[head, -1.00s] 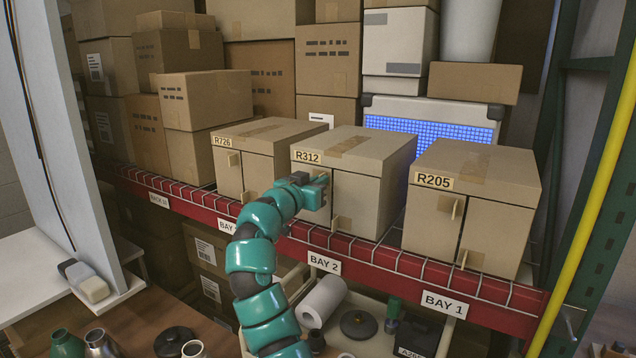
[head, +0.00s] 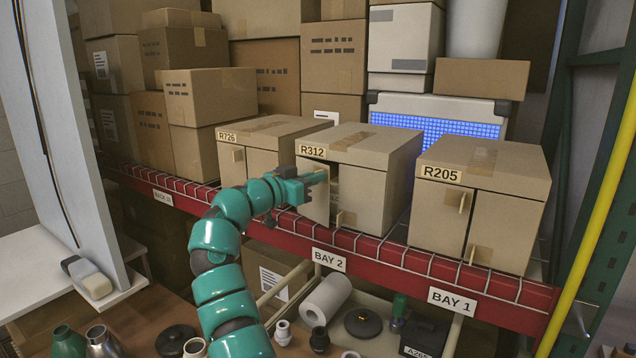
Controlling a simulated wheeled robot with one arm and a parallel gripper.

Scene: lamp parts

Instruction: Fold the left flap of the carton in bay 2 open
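The carton marked R312 (head: 375,160) stands on the shelf above the BAY 2 label (head: 329,261). Its left flap (head: 312,204) stands partly open, swung outward, with a dark gap and part of the inside showing on its right. Its right flap (head: 362,207) is closed and has a small tab (head: 346,219). My gripper (head: 318,177) is at the upper part of the left flap and appears shut on that flap's tab, which the fingers hide.
Carton R726 (head: 270,133) stands close on the left, behind my arm. Carton R205 (head: 490,165) stands on the right, with a gap between. The red shelf edge (head: 390,257) runs below. Loose lamp parts and a paper roll (head: 326,300) lie lower down.

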